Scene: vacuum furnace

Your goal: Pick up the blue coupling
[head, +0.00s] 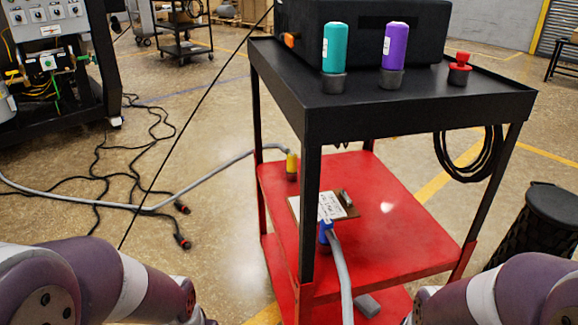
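The blue coupling (326,231) is on the end of a grey hose (342,275), at the front left of the cart's red middle shelf (400,245), just right of the near cart leg. The hose runs down from it over the shelf's front edge. A clipboard with paper (325,206) lies directly behind it. Links of my left and right arms show at the bottom left and bottom right corners. Neither gripper is in view, and no gripper is seen at the coupling.
The black cart top (420,112) overhangs the shelf and holds a teal bottle (336,47), a purple bottle (394,48), a red-topped fitting (460,68) and a black case. A yellow coupling (291,164) stands at the shelf's back left. Cables lie on the floor to the left.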

